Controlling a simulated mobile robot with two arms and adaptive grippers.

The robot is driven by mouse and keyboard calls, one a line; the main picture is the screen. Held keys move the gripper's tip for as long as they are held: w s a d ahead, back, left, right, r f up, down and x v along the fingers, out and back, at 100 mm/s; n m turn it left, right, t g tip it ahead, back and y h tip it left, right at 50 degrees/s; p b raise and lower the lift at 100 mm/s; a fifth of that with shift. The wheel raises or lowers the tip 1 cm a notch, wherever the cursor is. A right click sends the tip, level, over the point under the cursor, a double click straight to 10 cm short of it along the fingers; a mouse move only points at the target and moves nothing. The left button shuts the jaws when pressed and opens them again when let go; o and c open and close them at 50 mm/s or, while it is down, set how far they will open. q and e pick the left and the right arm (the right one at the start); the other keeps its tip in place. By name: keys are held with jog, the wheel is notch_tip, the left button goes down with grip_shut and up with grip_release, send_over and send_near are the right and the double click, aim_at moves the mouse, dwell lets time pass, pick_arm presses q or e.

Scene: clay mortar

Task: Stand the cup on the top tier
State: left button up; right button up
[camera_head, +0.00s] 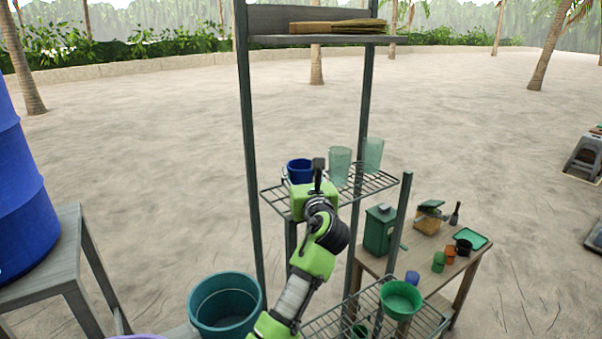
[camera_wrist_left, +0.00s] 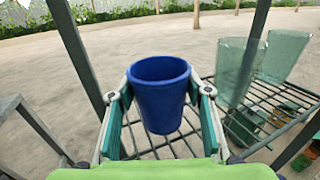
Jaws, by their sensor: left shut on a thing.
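The blue cup (camera_head: 299,170) is upright at the left part of the rack's upper wire tier (camera_head: 358,193). In the left wrist view, the cup (camera_wrist_left: 160,98) sits between the two fingers of my left gripper (camera_wrist_left: 165,92), which is shut on it. In the head view my left gripper (camera_head: 300,183) is partly hidden behind its own wrist. The wire tier (camera_wrist_left: 262,108) shows below and behind the cup. I cannot tell whether the cup's base touches the wires. My right gripper is not in view.
Two translucent green glasses (camera_head: 340,166) (camera_head: 373,155) stand on the wire tier, right of the cup. A wooden shelf (camera_head: 300,40) is higher up. Rack posts (camera_head: 250,150) stand close by. A teal bucket (camera_head: 225,303) and a green bowl (camera_head: 401,298) are lower down.

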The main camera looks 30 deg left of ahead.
pick_arm(q)
jog(key=shift+f, duration=0.15)
jog(key=o, duration=1.2)
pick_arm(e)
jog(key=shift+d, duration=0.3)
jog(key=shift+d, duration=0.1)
pick_arm(q)
jog(key=shift+r+b+v, duration=0.15)
jog(key=shift+b+v, duration=0.5)
jog(key=shift+v, duration=2.35)
jog(key=shift+r+b+v, duration=0.1)
jog(key=shift+b+v, duration=0.5)
jog(key=shift+v, duration=2.35)
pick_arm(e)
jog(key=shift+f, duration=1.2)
